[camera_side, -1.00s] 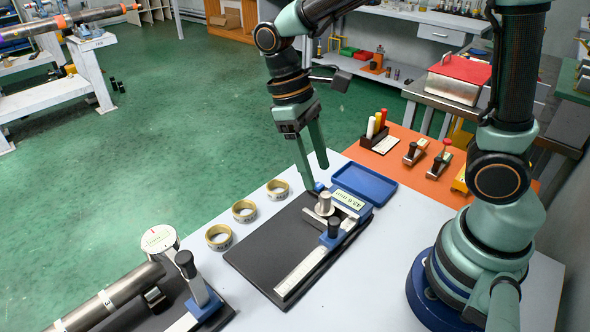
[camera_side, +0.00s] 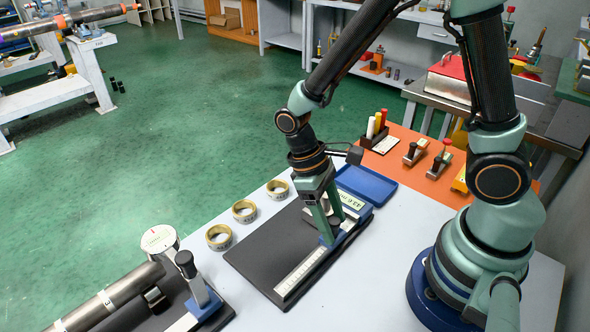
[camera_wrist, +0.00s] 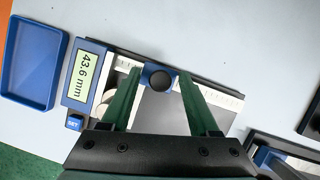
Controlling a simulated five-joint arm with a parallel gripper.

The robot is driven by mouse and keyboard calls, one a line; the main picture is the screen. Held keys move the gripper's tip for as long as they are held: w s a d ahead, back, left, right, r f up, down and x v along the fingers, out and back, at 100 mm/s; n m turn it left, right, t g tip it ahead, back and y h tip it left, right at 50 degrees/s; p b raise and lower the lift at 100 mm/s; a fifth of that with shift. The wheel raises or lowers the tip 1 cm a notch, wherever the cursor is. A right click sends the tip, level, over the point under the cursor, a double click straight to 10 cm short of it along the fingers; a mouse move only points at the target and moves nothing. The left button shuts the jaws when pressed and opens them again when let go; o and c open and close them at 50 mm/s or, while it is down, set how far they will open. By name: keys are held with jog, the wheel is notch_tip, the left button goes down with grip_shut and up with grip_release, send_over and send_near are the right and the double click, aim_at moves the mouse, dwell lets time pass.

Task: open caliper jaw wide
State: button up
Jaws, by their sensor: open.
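The caliper lies on a black mat (camera_side: 256,255) on the table. Its silver scale (camera_side: 299,274) points to the front left in the side view. The display (camera_wrist: 88,73) reads 43.6 mm. A blue slider with a round black knob (camera_wrist: 160,80) sits on the scale in the wrist view. My gripper (camera_wrist: 161,72) is open, with one green finger on each side of the knob. The gaps show in the wrist view; I cannot tell of contact. In the side view my gripper (camera_side: 332,231) reaches down over the caliper and partly hides the slider and jaws.
A blue tray (camera_side: 366,186) lies behind the caliper. Several tape-like rings (camera_side: 244,211) stand left of the mat. A pipe (camera_side: 110,298) with a second measuring tool is at the front left. An orange mat (camera_side: 404,178) holds small tools at the back right.

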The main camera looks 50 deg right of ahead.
jog(key=shift+s+f, duration=0.1)
jog(key=shift+f, duration=0.15)
grip_shut()
dwell(1.4)
